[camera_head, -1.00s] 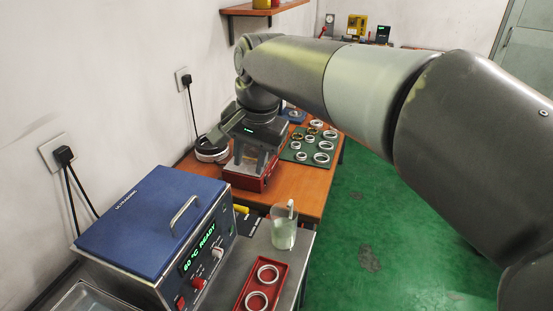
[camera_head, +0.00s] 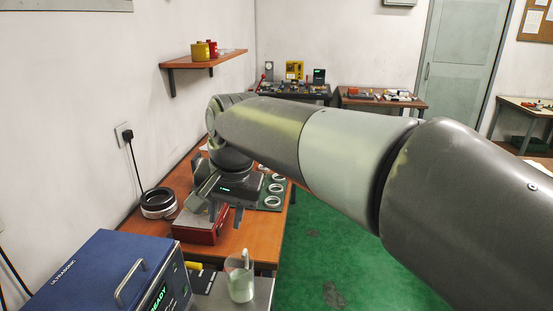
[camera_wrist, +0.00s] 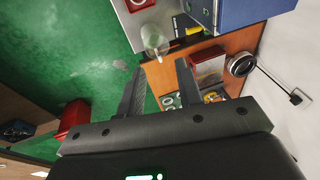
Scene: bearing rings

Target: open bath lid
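The ultrasonic bath is a blue box at the lower left of the head view, partly cut off by the frame edge. Its blue lid (camera_head: 85,270) lies flat and closed, with a metal bar handle (camera_head: 130,282) on top. A blue part of the bath (camera_wrist: 245,12) also shows at the top right of the wrist view. My gripper (camera_head: 225,214) is beyond the bath, above the wooden table by a red box, and apart from the lid. In the wrist view my gripper (camera_wrist: 160,90) has its two fingers spread with nothing between them.
A glass beaker (camera_head: 240,280) stands right of the bath. The red box (camera_head: 200,230) sits on the wooden table (camera_head: 255,240) near my gripper. A dark ring stack (camera_head: 158,203) is by the wall. Rings lie on a green mat (camera_head: 275,190). Green floor (camera_head: 340,235) is open at right.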

